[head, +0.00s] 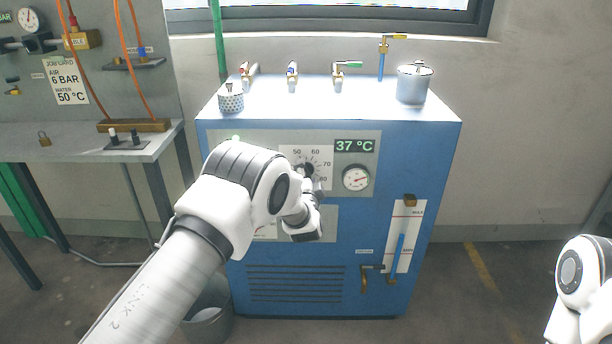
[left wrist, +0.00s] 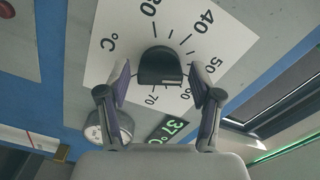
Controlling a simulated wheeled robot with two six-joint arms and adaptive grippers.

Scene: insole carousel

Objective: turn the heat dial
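The heat dial's black knob (head: 308,169) sits on a white scale plate (head: 296,151) on the blue machine's front, partly hidden behind my left gripper (head: 314,186). In the left wrist view the knob (left wrist: 160,66) lies between the two fingers of my left gripper (left wrist: 161,76). The fingers are open, with a visible gap on each side of the knob. The green display (head: 354,146) reads 37 °C. My right gripper is out of view; only a white part of my right arm shows at the lower right.
A round gauge (head: 356,178) sits right of the dial. The blue machine (head: 405,150) carries several taps, a lidded pot (head: 413,84) and a dotted pot (head: 230,100) on top. A bucket (head: 208,312) stands at its lower left. A workbench (head: 70,145) is at left.

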